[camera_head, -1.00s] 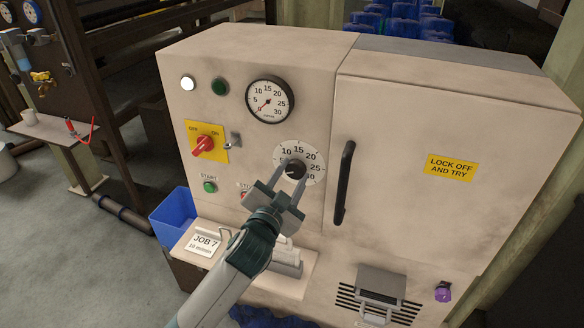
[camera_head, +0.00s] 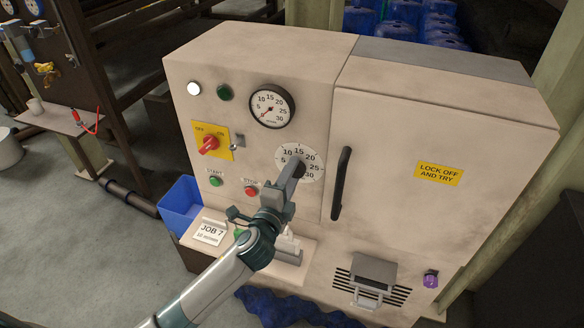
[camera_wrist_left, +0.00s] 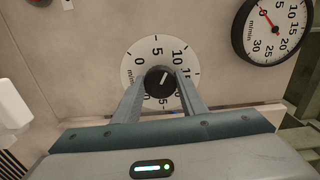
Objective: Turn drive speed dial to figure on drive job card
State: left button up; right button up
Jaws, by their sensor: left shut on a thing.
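The drive speed dial is a white scale plate (camera_head: 313,152) on the cabinet front, marked 5 to 30 in the head view. Its black knob (camera_wrist_left: 160,82) shows in the left wrist view between my finger tips. The knob's white mark points up and right there, roughly toward 10. The job card (camera_head: 209,233) reads JOB 7, with a smaller line that looks like 10 m/min. My right gripper is not in view.
A round gauge (camera_head: 272,106) above the dial has its red needle at the low end. The red switch (camera_head: 208,146), green start button (camera_head: 215,181) and red stop button (camera_head: 251,190) are to the left. A black door handle (camera_head: 341,183) stands close on the right.

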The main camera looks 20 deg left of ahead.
pick_arm(q)
jog(key=shift+m+p, duration=0.8)
jog(key=shift+m, duration=0.6)
jog(key=o, duration=1.1)
jog(key=shift+c, duration=0.2)
jog(key=shift+s, duration=0.1)
jog(key=s+b, duration=0.5)
jog(key=s, duration=1.2)
jog(key=shift+a, duration=0.25)
jog(key=shift+s, duration=0.1)
